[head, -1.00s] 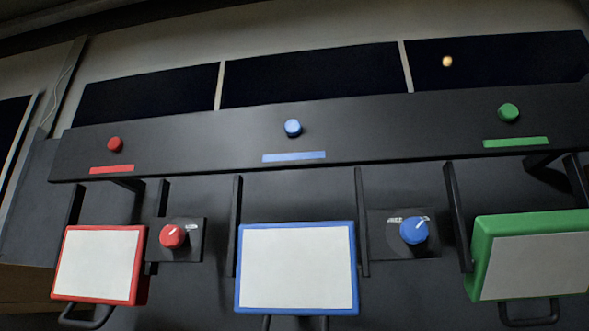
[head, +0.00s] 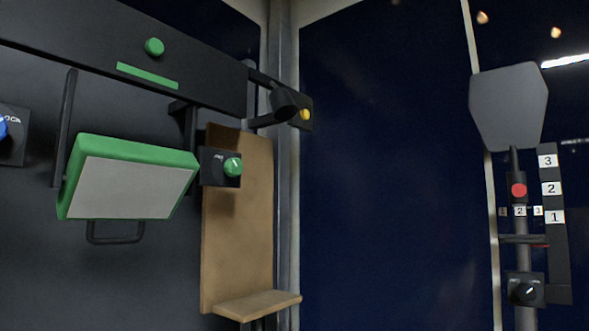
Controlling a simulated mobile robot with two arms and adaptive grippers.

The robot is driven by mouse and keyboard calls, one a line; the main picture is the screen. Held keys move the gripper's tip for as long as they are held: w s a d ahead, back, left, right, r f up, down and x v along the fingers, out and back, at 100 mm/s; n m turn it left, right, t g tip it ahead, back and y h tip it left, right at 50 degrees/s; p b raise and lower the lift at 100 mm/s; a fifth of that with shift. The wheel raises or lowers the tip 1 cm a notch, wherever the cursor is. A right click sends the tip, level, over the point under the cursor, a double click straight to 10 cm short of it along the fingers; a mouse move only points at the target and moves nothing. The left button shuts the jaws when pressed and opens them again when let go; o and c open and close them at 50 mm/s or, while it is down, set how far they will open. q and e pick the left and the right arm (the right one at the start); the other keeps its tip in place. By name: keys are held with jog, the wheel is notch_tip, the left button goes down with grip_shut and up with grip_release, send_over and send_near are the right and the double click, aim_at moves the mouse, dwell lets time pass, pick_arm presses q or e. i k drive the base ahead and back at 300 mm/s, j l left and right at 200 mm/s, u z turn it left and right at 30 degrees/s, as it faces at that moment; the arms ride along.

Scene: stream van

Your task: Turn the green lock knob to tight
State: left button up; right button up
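The green lock knob (head: 233,167) sits on a small black panel (head: 212,166) to the right of the green-framed box. It has a pale pointer mark, and the lettering on its panel is too small to read. The green-framed box (head: 128,178) has a white face and a black handle below it. A green button (head: 154,47) and a green strip (head: 147,75) are on the black beam above. Neither of my grippers is in the head view.
A wooden board (head: 236,225) with a small ledge (head: 257,305) stands behind the green knob. A blue knob (head: 3,128) shows at the left edge. At right, a pole bears a grey panel (head: 508,105), a red button (head: 518,190), number labels and a black knob (head: 525,291).

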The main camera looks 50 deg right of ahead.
aim_at(233, 167)
jog(key=z, duration=1.3)
jog(key=l+u, duration=0.2)
jog(key=l, duration=0.45)
